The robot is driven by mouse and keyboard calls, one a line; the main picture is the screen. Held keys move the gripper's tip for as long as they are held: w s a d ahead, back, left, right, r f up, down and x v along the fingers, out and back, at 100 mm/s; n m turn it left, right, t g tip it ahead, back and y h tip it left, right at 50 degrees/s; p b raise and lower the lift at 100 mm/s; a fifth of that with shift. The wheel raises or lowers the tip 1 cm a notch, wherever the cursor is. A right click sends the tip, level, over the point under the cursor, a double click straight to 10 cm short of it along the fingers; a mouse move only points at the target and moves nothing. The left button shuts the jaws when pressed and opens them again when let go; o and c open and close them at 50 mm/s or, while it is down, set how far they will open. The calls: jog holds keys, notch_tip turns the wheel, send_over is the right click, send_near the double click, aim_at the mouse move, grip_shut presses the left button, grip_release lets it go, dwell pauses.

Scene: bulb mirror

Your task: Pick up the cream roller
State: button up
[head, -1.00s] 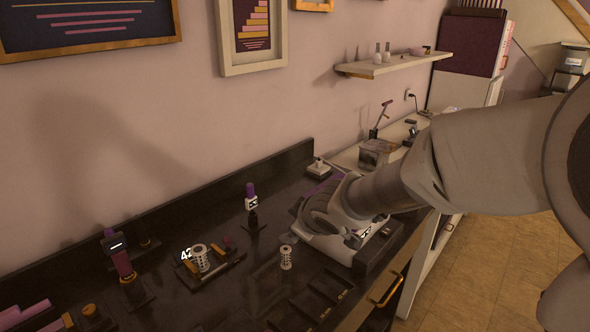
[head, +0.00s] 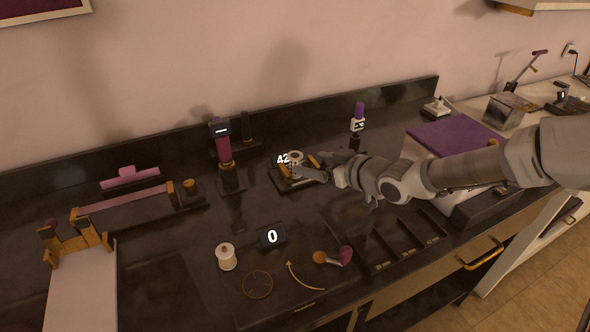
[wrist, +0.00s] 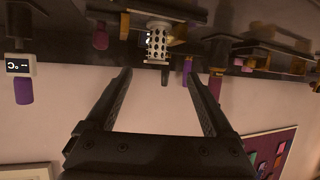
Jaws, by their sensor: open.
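A pale cream roller with dark holes (head: 296,160) stands upright on a small dark stand with a lit 42 beside it. It also shows in the wrist view (wrist: 157,43), just beyond the fingertips and roughly centred between them. My gripper (head: 312,174) is low over the counter at the right side of this roller. In the wrist view my gripper (wrist: 158,74) has its two fingers wide apart with nothing between them. From the head view I cannot tell whether a finger touches the roller.
A smooth cream spool (head: 226,258) stands at the front, near a display reading 0 (head: 271,236). A purple-topped device (head: 357,122) and a pink-and-dark post (head: 225,152) stand behind. Some front counter is clear.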

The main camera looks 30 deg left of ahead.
aim_at(299, 160)
jog(key=b+x, duration=0.1)
jog(key=x, duration=0.5)
jog(key=shift+f, duration=0.15)
jog(key=shift+w+b+x, duration=0.2)
jog(key=shift+b+x, duration=0.8)
jog(key=shift+x, duration=1.7)
jog(key=shift+d, duration=0.1)
grip_shut()
